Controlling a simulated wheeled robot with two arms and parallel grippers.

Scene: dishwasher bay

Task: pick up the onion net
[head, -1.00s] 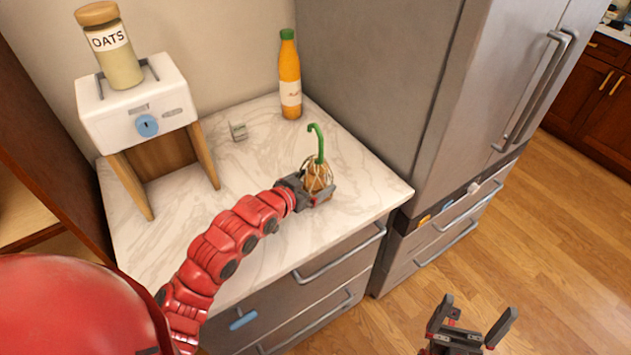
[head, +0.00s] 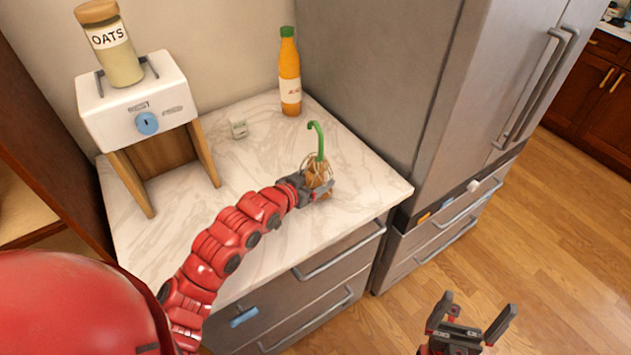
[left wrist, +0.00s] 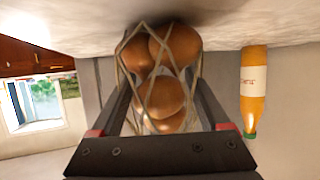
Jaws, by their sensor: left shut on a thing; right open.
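The onion net (head: 318,172) is a tan mesh with brown onions inside and a green hooked handle on top. It is upright at the right front part of the marble counter (head: 262,180). My left gripper (head: 320,190) is shut on it from the front left. In the left wrist view the net with several onions (left wrist: 163,95) sits between the two fingers, close to the counter surface. I cannot tell whether its bottom touches the counter. My right gripper (head: 472,318) is open and empty, low over the floor in front of the fridge.
An orange bottle (head: 290,75) with a green cap stands at the back of the counter. A white dispenser (head: 138,110) on wooden legs carries an oats jar (head: 110,48). The fridge (head: 450,90) walls off the right.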

